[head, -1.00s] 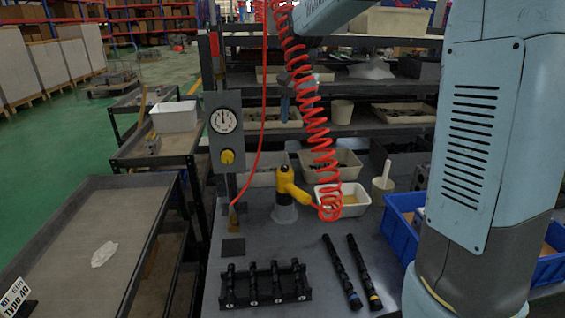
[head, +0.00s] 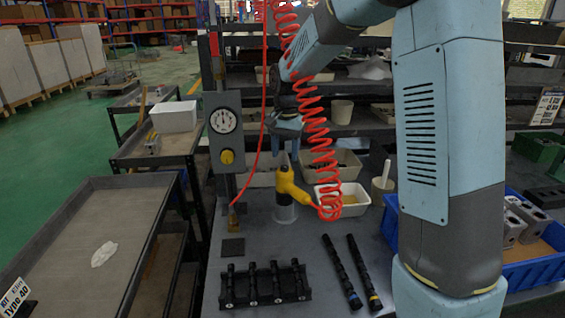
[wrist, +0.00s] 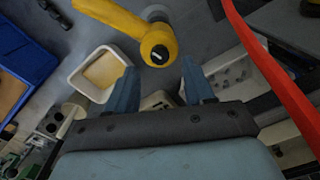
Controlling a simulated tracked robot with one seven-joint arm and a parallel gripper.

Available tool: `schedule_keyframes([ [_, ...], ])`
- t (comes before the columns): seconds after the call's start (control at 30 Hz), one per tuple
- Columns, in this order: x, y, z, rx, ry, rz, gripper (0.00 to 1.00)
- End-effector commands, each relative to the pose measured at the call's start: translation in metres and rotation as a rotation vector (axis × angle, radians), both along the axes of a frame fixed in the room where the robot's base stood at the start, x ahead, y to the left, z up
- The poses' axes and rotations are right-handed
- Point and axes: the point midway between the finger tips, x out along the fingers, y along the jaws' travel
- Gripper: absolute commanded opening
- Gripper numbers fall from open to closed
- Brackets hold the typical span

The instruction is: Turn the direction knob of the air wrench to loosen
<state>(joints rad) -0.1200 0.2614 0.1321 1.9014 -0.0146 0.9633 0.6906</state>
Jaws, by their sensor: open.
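The yellow air wrench (head: 287,180) stands upright in a clear holder (head: 285,212) on the bench, its yellow handle pointing right to a red coiled hose. In the wrist view the wrench (wrist: 130,19) is at the top. Its dark round direction knob (wrist: 159,54) with a pale mark faces the camera. My gripper (head: 286,153) is above and close behind the wrench head in the head view. In the wrist view my gripper (wrist: 157,66) is open and empty, a blue finger on each side below the knob. Contact with the knob cannot be seen.
The red coiled hose (head: 312,120) hangs right beside my gripper. A gauge stand (head: 223,130) is at left. A white tray (head: 342,201) and blue crate (head: 530,268) stand at right. Black camshafts (head: 340,270) and a black rack (head: 265,287) lie in front.

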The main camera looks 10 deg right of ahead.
Motion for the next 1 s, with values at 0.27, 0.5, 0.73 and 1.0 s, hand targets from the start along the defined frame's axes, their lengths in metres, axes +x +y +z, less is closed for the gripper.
schedule_keyframes([
  [0.27,0.0,0.001,-0.033,0.0,0.001,0.001,0.53],
  [0.5,0.0,0.001,-0.04,0.0,-0.001,0.002,0.53],
  [0.73,0.0,0.002,-0.04,0.0,0.0,0.002,0.48],
  [1.0,0.0,0.002,-0.039,0.0,0.0,0.003,0.22],
])
